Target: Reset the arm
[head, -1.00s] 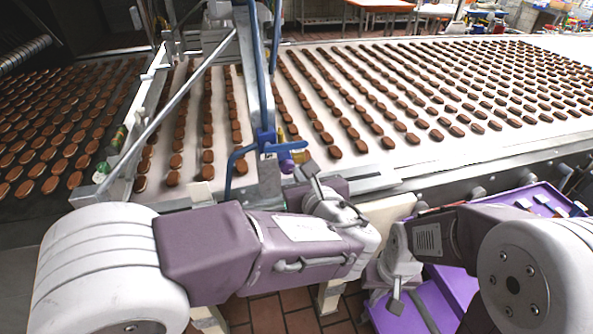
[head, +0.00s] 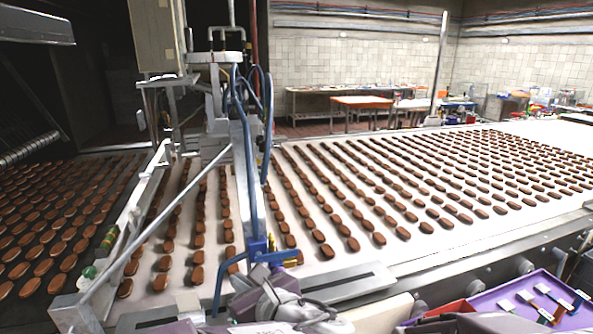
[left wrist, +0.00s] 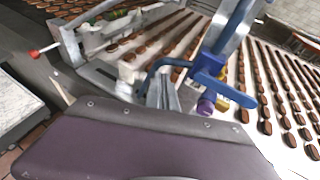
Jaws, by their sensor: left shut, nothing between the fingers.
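My left gripper (head: 268,284) is low in the middle of the head view, in front of the conveyor's metal edge. Its narrow fingers also show in the left wrist view (left wrist: 163,92), together and empty. They are close to a blue bracket (left wrist: 208,68) with purple and yellow knobs; I cannot tell whether they touch it. The bracket (head: 258,248) also shows in the head view, just above the gripper. My right gripper is out of view; only a little of that arm shows at the bottom edge.
A white conveyor belt (head: 375,263) carries rows of brown cookies. A metal frame (head: 145,200) with a slanted rod crosses its left part. A purple tray (head: 480,302) with several tools lies at lower right. Tables (head: 362,102) stand far behind.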

